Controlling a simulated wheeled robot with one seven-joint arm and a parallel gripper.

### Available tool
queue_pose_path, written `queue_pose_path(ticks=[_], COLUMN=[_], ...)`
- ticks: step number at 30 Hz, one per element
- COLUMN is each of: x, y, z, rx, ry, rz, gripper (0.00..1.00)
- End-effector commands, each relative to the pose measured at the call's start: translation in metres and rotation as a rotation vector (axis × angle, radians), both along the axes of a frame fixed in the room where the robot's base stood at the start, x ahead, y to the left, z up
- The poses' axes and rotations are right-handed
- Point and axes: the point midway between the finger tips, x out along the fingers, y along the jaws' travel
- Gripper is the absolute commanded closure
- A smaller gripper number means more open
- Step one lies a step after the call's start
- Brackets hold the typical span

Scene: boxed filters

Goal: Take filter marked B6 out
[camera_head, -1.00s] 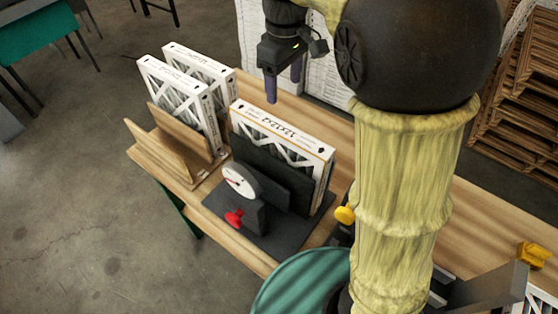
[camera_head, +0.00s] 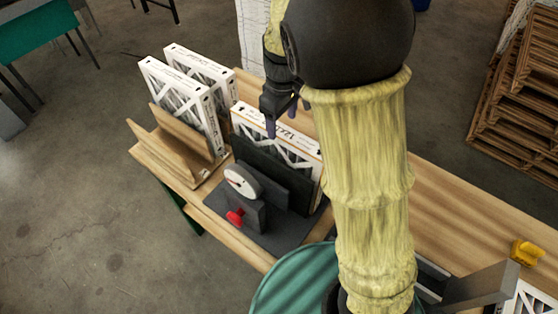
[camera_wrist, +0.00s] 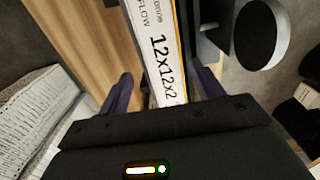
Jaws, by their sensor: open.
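A white cardboard-framed filter (camera_head: 247,118) stands upright in a black stand (camera_head: 255,224) with a round white dial and red knob. I cannot read a B6 mark on any filter. Two more white filters, a front one (camera_head: 180,90) and a back one (camera_head: 205,66), stand upright in a wooden rack (camera_head: 165,147) to the left. My gripper (camera_head: 284,118) is open above the filter in the stand. In the wrist view its purple fingers (camera_wrist: 163,92) lie on either side of the filter's edge; contact is not visible.
A yellow object (camera_head: 528,253) and part of another filter (camera_head: 523,300) are at the lower right. A teal drum (camera_head: 295,285) stands in front. Wooden pallets (camera_head: 515,100) are stacked behind.

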Motion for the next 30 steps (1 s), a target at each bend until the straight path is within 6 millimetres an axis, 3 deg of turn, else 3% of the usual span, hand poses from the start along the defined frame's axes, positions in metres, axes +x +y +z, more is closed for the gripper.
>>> queue_pose_path(ticks=[14,30], x=[-0.001,-0.001], y=[0.008,0.009], z=[-0.049,-0.051], rx=[-0.001,0.001], ry=[0.004,0.001], rz=[-0.001,0.001], gripper=[0.34,0.34])
